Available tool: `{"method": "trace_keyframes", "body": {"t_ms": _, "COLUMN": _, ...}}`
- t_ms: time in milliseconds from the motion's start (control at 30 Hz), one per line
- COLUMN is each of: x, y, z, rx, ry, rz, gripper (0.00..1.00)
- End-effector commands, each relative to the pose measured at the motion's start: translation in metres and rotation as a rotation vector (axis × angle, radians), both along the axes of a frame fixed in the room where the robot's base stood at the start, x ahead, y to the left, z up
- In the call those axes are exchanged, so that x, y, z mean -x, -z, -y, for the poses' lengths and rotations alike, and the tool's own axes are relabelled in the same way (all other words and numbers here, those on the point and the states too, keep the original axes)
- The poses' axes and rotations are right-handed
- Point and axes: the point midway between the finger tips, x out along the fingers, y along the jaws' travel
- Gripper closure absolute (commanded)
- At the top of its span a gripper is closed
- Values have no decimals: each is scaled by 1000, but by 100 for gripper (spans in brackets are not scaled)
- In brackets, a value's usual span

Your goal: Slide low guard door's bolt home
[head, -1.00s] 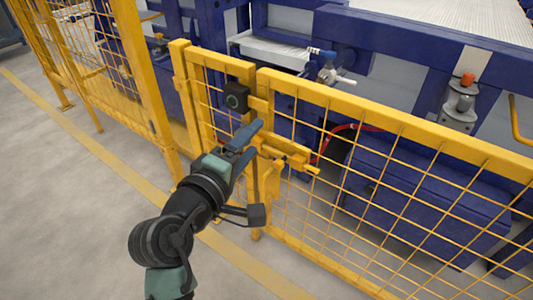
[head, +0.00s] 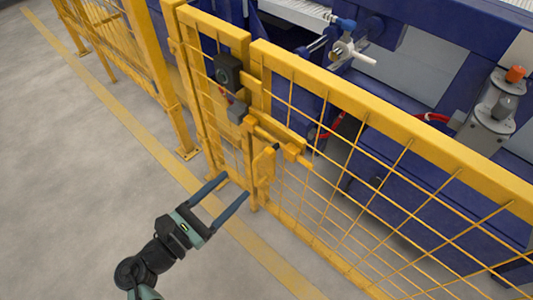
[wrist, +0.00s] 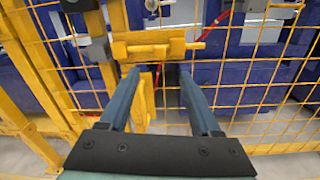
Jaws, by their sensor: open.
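The low guard door (head: 390,125) is a yellow frame with wire mesh. Its yellow bolt assembly (head: 278,131) sits near the post, below the top rail; a thin rod end sticks out to its right. The bolt assembly (wrist: 148,47) is also in the wrist view, just beyond my fingertips, with the rod end (wrist: 197,45) at right. A yellow upright handle (head: 265,166) hangs below the bolt. My gripper (head: 236,184) is open and empty, below and in front of the bolt. In the wrist view, my fingers (wrist: 160,74) are spread apart and point at the door.
Blue machinery (head: 400,195) stands behind the mesh. The grey floor (head: 80,200) on my side is clear.

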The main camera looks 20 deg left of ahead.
Motion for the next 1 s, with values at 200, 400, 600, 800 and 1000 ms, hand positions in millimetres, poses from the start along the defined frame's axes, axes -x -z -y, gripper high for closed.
{"method": "trace_keyframes", "body": {"t_ms": 200, "x": -45, "y": 2, "z": 16, "rx": -3, "ry": 4, "rz": 3, "gripper": 36}}
{"method": "trace_keyframes", "body": {"t_ms": 400, "x": -80, "y": 1, "z": 27, "rx": -4, "ry": 2, "rz": 2, "gripper": 36}}
{"method": "trace_keyframes", "body": {"t_ms": 600, "x": -99, "y": 0, "z": 33, "rx": -5, "ry": 1, "rz": 1, "gripper": 36}}
{"method": "trace_keyframes", "body": {"t_ms": 800, "x": -103, "y": 0, "z": 34, "rx": -4, "ry": 0, "rz": 0, "gripper": 36}}
{"method": "trace_keyframes", "body": {"t_ms": 1000, "x": -103, "y": 0, "z": 34, "rx": -4, "ry": 0, "rz": 0, "gripper": 45}}
